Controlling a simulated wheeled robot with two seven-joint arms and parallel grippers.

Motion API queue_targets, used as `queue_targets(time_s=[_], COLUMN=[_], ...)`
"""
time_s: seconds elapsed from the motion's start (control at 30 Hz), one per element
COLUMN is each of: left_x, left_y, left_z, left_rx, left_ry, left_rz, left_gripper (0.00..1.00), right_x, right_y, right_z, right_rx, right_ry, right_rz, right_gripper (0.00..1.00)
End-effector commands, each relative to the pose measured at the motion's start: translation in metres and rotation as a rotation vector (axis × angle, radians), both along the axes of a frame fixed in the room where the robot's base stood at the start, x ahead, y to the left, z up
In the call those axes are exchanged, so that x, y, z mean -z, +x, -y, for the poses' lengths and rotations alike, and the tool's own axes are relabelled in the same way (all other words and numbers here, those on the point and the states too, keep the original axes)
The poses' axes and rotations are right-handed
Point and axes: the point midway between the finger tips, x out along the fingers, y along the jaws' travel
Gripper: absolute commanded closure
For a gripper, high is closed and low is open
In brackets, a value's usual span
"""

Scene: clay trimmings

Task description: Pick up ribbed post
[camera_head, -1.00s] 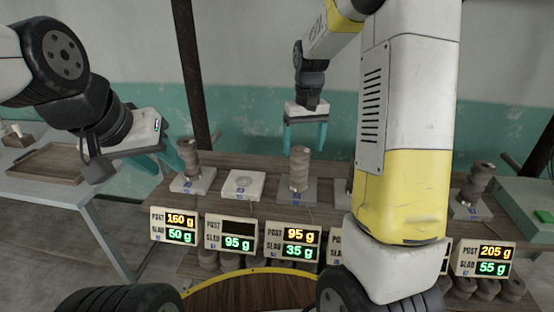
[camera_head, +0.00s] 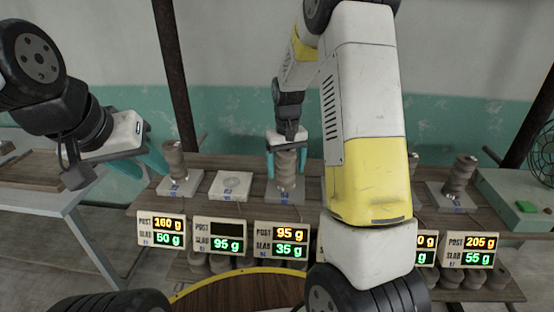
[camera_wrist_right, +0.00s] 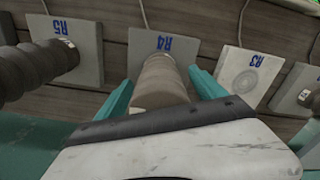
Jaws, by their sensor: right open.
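A brown ribbed post (camera_head: 287,163) stands upright on a pale slab behind the display reading post 95 g, slab 35 g. It also shows in the right wrist view (camera_wrist_right: 160,82), on the slab marked R4 (camera_wrist_right: 150,48). My right gripper (camera_head: 287,178) is open over this post, with a teal finger on either side; it shows in the right wrist view too (camera_wrist_right: 160,90). Whether the fingers touch the post cannot be told. My left gripper (camera_head: 150,170) is open and empty at the left, beside another ribbed post (camera_head: 174,158).
An empty slab (camera_head: 230,185) lies left of the gripped-around post. Another ribbed post (camera_wrist_right: 35,68) stands on the slab marked R5. One more post (camera_head: 461,174) stands at the right. Displays (camera_head: 281,241) line the front edge. My right arm hides part of the row.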

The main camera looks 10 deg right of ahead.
Motion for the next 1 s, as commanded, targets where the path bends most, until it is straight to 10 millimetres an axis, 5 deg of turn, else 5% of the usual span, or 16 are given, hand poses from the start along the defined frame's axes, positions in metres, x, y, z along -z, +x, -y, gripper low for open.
queue_targets(time_s=[0.17, 0.57, 1.0], left_x=[0.0, 0.0, 0.0], left_y=[0.0, 0.0, 0.0], left_z=[0.0, 0.0, 0.0], left_rx=[0.0, 0.0, 0.0], left_ry=[0.0, 0.0, 0.0], left_rz=[0.0, 0.0, 0.0], left_gripper=[0.64, 0.64, 0.64], right_x=[-0.0001, -0.0004, -0.0041], right_y=[0.0001, 0.0002, 0.0008], right_z=[0.0001, 0.0001, -0.0001], right_rx=[0.0, 0.0, 0.0], right_ry=[0.0, 0.0, 0.0], right_rz=[0.0, 0.0, 0.003], right_gripper=[0.21, 0.99, 1.0])
